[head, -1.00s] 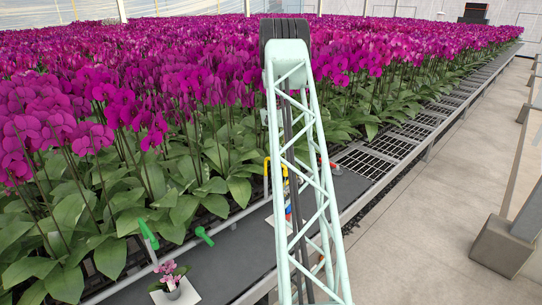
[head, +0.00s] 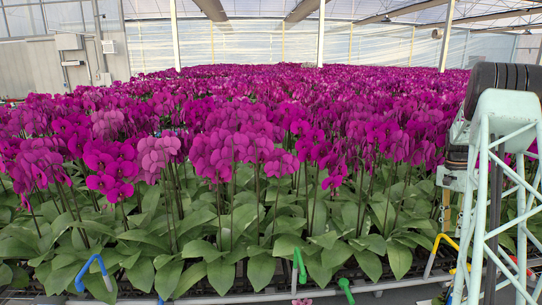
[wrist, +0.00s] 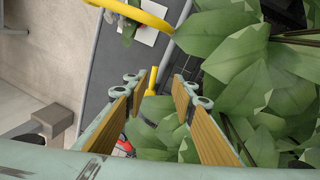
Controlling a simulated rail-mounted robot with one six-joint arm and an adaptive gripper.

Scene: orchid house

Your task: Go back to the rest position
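My gripper (wrist: 157,88) is in the wrist view, its two fingers with wood-coloured pads spread apart. It is open, and I see nothing held between the pads. A yellow upright piece (wrist: 152,80) shows beyond the gap between the fingertips; I cannot tell how far below it is.
Broad green leaves (wrist: 235,50) lie close on the right of the wrist view. A yellow curved bar (wrist: 150,18) crosses its top near a white card (wrist: 146,36). Dense magenta orchids (head: 230,150) fill the bench. Blue (head: 95,268) and green (head: 299,266) handles stand along its front edge.

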